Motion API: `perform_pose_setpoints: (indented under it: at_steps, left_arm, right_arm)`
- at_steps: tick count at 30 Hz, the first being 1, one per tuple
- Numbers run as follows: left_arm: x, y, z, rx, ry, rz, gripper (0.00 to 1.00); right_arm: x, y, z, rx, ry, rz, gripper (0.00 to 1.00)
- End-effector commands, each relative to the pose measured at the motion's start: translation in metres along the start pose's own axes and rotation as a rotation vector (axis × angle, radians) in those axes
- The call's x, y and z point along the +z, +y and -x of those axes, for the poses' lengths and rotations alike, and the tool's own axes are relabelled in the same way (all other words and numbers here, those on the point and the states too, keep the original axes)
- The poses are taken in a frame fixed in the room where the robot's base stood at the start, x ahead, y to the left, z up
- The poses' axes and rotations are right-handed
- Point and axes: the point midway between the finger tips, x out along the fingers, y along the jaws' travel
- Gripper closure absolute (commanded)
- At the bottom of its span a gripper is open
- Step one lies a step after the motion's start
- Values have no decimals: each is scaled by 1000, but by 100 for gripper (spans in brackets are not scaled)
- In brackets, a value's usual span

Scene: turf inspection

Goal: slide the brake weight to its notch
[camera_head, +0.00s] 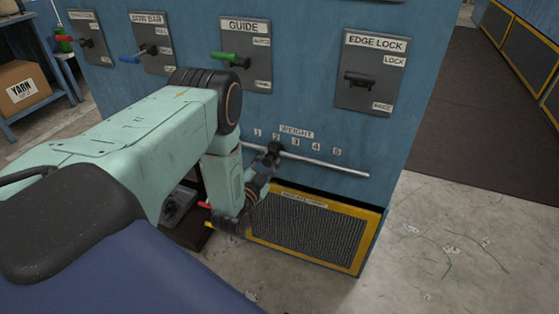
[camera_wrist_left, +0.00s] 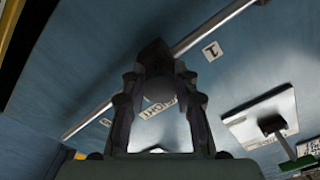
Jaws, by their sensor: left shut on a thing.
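A pale steel rail (camera_head: 325,164) runs along the blue machine panel under a WEIGHT label and a row of numbers 1 to 5. The dark brake weight (camera_head: 274,147) sits on the rail just below the number 2. My left gripper (camera_head: 268,158) reaches it from below and is shut on it. In the left wrist view the fingers of my left gripper (camera_wrist_left: 160,85) close on both sides of the dark weight (camera_wrist_left: 154,56), with the rail (camera_wrist_left: 215,27) passing behind it. The notches cannot be made out. My right gripper is not in view.
Above are levers on plates: a green GUIDE lever (camera_head: 231,59) and a black EDGE LOCK lever (camera_head: 361,79). A yellow-framed mesh panel (camera_head: 305,230) lies below the rail. A YARN box (camera_head: 27,88) stands on a shelf at left. The rail right of the weight is clear.

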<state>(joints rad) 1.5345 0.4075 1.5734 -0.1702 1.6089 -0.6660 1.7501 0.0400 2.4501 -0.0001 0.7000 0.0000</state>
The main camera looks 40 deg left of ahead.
Motion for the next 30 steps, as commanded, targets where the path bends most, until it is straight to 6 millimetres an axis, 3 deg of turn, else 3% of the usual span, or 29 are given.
perform_pose_setpoints:
  at_steps: [8, 9, 17, 26, 30]
  left_arm:
    - [2, -1, 0, 2, -1, 0, 100]
    - [2, -1, 0, 2, -1, 0, 70]
    - [1, 0, 0, 2, 0, 1, 48]
    - [1, 0, 1, 1, 0, 1, 48]
    - [2, 0, 12, 3, -2, 2, 48]
  right_arm:
    - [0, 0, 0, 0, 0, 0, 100]
    - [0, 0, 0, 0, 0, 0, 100]
    - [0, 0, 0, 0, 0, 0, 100]
    - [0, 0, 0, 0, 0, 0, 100]
    - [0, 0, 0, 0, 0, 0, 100]
